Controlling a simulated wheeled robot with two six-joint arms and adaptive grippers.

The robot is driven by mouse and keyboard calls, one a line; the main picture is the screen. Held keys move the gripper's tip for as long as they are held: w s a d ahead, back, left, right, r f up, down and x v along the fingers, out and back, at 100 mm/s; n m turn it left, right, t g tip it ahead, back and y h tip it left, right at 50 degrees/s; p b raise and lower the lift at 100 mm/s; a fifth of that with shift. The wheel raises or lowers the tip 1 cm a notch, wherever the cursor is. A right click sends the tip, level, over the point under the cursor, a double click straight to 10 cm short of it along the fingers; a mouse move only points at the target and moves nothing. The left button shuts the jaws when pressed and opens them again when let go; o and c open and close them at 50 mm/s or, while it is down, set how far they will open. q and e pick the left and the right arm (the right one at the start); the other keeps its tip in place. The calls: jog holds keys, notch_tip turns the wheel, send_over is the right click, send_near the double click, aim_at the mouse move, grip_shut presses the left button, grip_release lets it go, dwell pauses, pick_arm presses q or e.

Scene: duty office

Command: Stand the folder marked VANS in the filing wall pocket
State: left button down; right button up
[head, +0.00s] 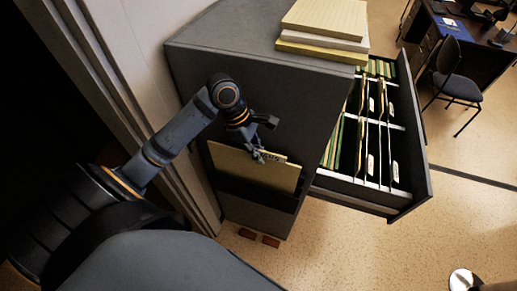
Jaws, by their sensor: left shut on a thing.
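A tan folder (235,163) stands nearly upright against the side of the dark grey filing cabinet. Its lower part is hidden behind the front of the dark wall pocket (250,193). Its upper part shows above the pocket's rim. The tab at its top edge carries dark lettering, partly covered by my fingers and too small to read surely. My left gripper (259,153) is shut on the folder's top edge at the tab. My right gripper is not in view.
The cabinet's drawer (408,207) stands open on the right, with several hanging folders inside. A stack of folders (325,22) lies on the cabinet top. A door frame (120,110) is close on the left. A chair (459,80) and desk (470,40) stand at the back right.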

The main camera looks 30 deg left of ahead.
aim_at(259, 167)
pick_arm(q)
jog(key=shift+f+b, duration=1.05)
jog(key=shift+f, duration=2.55)
jog(key=c, duration=1.4)
grip_release()
jog(key=shift+c, duration=0.2)
jog(key=shift+r, duration=0.1)
notch_tip(259, 167, up, 7)
jog(key=p, duration=1)
